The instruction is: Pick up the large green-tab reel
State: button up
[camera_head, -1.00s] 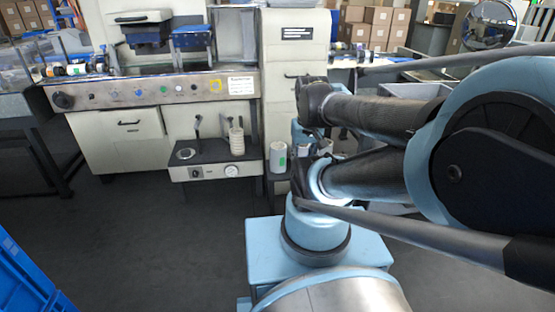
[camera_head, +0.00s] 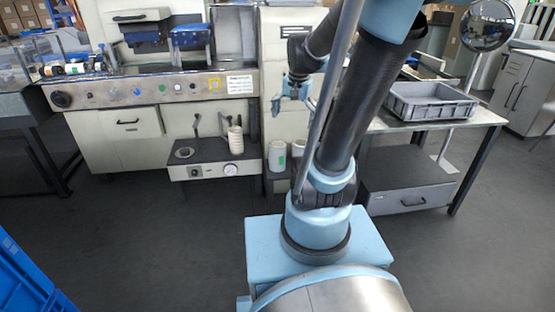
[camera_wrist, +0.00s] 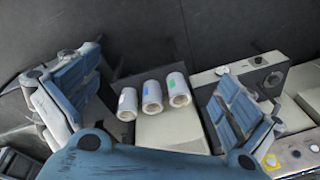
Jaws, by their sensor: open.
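The green-tab reel (camera_head: 277,155) is a white upright cylinder on a low stand beside the machine. In the wrist view it is the rightmost and largest-looking of three white reels (camera_wrist: 178,90). A blue-tab reel (camera_wrist: 151,97) is in the middle and another tabbed reel (camera_wrist: 127,105) is at the left. My arm partly hides these other reels in the head view. My gripper (camera_head: 293,97) is above the reels, apart from them. In the wrist view its blue fingers are spread wide and empty (camera_wrist: 157,88), with the reels showing between them.
A small shelf (camera_head: 210,171) with a dial and a stack of pale rings (camera_head: 236,140) is left of the green-tab reel. The machine's control panel (camera_head: 150,90) stands behind. A grey tray (camera_head: 432,101) is on a table at right. A blue crate (camera_head: 25,280) is at lower left.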

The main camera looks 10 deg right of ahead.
jog(key=w+m, duration=0.4)
jog(key=w, duration=0.8)
jog(key=m+g+y, duration=0.1)
jog(key=m, duration=1.2)
send_over(277, 145)
jog(key=s+d, duration=0.1)
jog(key=s, duration=0.3)
notch_tip(277, 145, down, 25)
jog(key=f, duration=0.3)
jog(key=a+f, duration=0.1)
jog(key=f, duration=0.7)
jog(key=shift+w+a, duration=0.15)
jog(key=shift+w, duration=0.1)
jog(key=shift+a+f, duration=0.15)
jog(key=shift+f, duration=1.25)
jog(key=shift+a+f, duration=0.15)
jog(key=shift+f, duration=1.25)
jog(key=shift+r, duration=0.1)
jog(key=c, duration=1.2)
